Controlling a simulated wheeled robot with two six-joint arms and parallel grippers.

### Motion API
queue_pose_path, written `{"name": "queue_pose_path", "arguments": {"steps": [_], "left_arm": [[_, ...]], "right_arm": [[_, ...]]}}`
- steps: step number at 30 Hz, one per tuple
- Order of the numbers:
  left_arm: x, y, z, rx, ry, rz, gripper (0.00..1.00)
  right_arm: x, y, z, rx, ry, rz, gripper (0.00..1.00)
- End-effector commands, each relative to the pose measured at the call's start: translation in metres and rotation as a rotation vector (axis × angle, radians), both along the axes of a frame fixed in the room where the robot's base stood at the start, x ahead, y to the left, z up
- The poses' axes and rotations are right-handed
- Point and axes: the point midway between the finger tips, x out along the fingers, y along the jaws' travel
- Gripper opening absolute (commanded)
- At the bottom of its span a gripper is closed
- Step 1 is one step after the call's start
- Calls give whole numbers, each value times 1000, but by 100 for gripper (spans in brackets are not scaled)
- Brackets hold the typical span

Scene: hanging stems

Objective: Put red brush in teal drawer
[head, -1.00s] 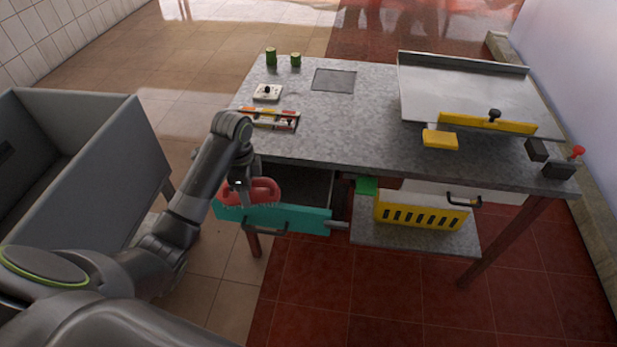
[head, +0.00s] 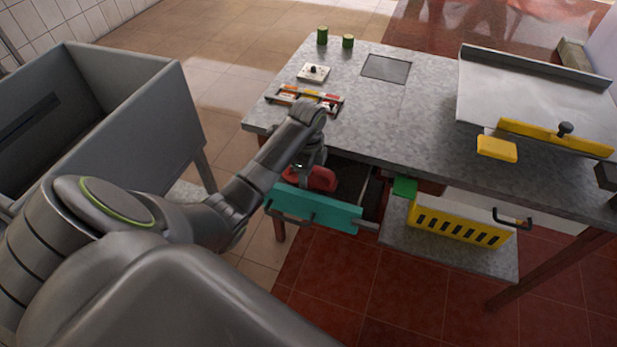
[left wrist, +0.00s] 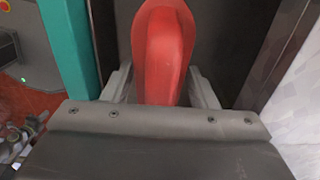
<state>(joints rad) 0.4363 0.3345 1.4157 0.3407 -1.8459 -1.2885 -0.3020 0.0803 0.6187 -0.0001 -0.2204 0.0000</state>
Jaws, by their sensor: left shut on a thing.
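The teal drawer (head: 318,209) is pulled out from under the left part of the workbench, its dark inside open to above. The red brush (head: 322,179) is at the drawer's left end, just behind the teal front. My left gripper (head: 311,168) is above it, shut on the brush. In the left wrist view the red brush (left wrist: 165,55) stands between the two fingers (left wrist: 160,90), with the teal drawer front (left wrist: 70,45) beside it on the left. I cannot tell whether the brush touches the drawer floor. My right gripper is not in view.
The workbench top (head: 410,120) lies close above the drawer. A yellow slotted crate (head: 458,221) and a green block (head: 404,187) are on the shelf to the right. A grey bin (head: 135,110) stands at the left.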

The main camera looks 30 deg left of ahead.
Motion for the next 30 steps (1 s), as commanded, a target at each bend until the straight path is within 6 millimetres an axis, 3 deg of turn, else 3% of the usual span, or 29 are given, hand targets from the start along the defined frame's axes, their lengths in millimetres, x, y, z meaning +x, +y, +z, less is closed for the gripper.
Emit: {"name": "queue_pose_path", "arguments": {"steps": [5, 15, 16, 21, 30], "left_arm": [[-1, 0, -24, 0, 2, 1, 28], [0, 0, -27, 0, 0, 1, 28], [0, 0, -28, 0, 0, 1, 54], [0, 0, -27, 0, 0, 1, 75], [0, 0, -26, 0, -1, 1, 75]], "right_arm": [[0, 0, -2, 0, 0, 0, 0], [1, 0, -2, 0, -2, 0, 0], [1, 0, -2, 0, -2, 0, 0], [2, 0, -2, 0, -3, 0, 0], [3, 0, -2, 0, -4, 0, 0]]}}
